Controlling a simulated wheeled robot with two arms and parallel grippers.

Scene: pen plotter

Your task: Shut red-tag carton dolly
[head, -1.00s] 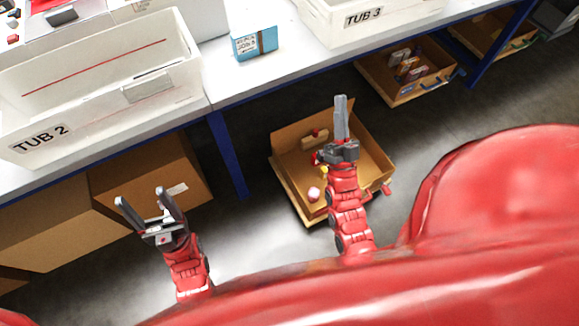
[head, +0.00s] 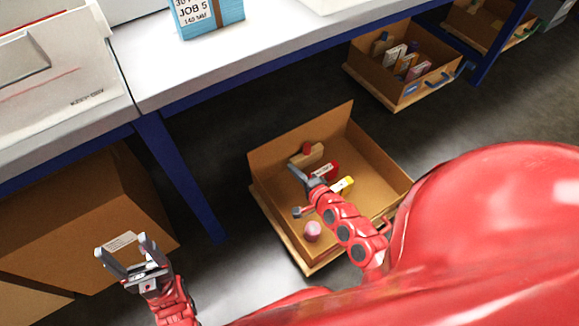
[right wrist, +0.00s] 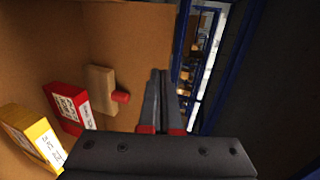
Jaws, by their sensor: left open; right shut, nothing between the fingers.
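An open brown carton on a wooden dolly (head: 268,222) stands out on the floor in front of the table in the head view. A red part, perhaps its tag or handle, shows at its right side, partly behind my arm. Inside are a wooden block with a red knob (head: 307,154), a red box (head: 327,169), a yellow box (head: 344,185) and a pink round item (head: 313,231). My right gripper (head: 296,171) is shut and empty over the carton; whether it touches the carton is unclear. The right wrist view shows its closed fingers (right wrist: 160,72) beside a cardboard wall (right wrist: 130,35). My left gripper (head: 122,240) is open and empty.
A blue table leg (head: 180,178) stands left of the dolly. A closed brown carton (head: 75,215) is under the table at left. Another filled carton dolly with a blue handle (head: 402,88) stands at upper right. Dark free floor lies behind the near dolly.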

